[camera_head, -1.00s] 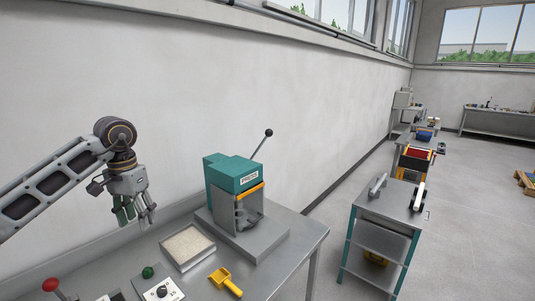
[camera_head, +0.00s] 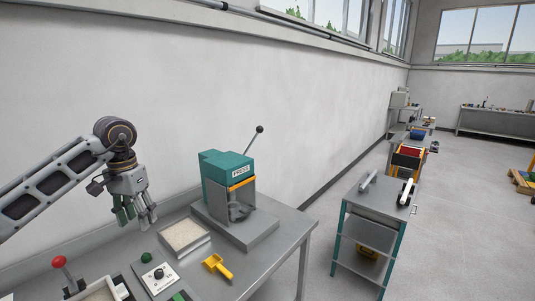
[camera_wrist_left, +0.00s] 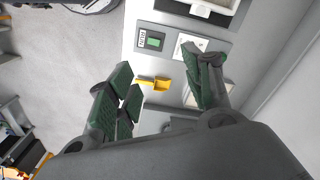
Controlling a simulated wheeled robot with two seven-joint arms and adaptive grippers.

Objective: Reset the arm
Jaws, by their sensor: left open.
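My left gripper (camera_head: 136,218) hangs from the left arm above the left part of the workbench in the head view, fingers pointing down. In the left wrist view its green-padded fingers (camera_wrist_left: 165,95) are spread apart with nothing between them but the bench below. My right gripper is not in view.
A grey cart (camera_head: 382,197) stands to the right, with open floor beyond.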

